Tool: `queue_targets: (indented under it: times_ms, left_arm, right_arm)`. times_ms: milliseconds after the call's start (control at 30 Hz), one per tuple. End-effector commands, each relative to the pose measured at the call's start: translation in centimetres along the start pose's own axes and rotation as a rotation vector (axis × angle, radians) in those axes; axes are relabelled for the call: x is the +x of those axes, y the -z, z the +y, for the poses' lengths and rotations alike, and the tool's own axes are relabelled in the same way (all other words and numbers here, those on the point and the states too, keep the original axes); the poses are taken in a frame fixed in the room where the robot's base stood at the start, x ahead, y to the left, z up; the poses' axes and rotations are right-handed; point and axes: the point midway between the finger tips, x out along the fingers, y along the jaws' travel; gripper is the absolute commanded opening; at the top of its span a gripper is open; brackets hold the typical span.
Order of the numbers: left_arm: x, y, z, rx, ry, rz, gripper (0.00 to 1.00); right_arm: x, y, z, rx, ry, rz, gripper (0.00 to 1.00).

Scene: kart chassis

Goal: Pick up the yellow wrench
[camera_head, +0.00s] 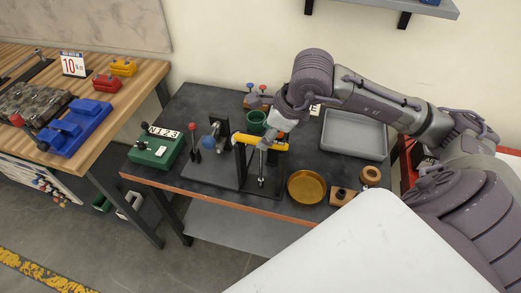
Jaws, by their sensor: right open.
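The yellow wrench (247,139) appears as a yellow bar lying roughly level across a dark stand (239,160) on the black-topped table. My right gripper (266,142) reaches down from the upper right and is at the bar's middle, partly covering it. Its jaws are open. Whether the fingers touch the bar cannot be told at this size. My left gripper is out of view.
A green box (157,152), a grey tray (354,135), a gold round dish (306,187) and a green cup (256,121) share the table. Red-topped and blue-topped levers stand left of the stand. A wooden bench (142,78) is on the left.

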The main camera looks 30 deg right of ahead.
Motion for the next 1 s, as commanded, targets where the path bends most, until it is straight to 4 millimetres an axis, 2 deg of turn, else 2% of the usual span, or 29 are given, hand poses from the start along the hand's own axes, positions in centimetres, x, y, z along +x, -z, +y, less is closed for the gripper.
queue_targets:
  times_ms: [200,333,500,767,867,1000]
  left_arm:
    - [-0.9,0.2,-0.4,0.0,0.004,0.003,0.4]
    - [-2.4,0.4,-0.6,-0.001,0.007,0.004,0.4]
    - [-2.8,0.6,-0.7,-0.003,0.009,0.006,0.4]
    - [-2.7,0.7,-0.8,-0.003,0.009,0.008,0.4]
    - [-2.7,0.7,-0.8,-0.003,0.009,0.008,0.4]
    - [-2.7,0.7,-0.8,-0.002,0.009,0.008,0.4]
  right_arm:
    - [1.4,0.0,0.0,0.001,-0.004,0.001,0.53]
    - [3.3,0.0,-0.2,0.002,-0.006,0.003,0.53]
    - [5.5,0.0,-0.2,0.001,-0.003,0.0,0.53]
    - [6.0,0.1,-0.2,-0.001,-0.002,0.0,0.53]
    - [6.0,0.1,-0.2,-0.001,-0.002,0.0,0.4]
    - [6.0,0.1,-0.2,-0.001,-0.002,0.0,0.16]
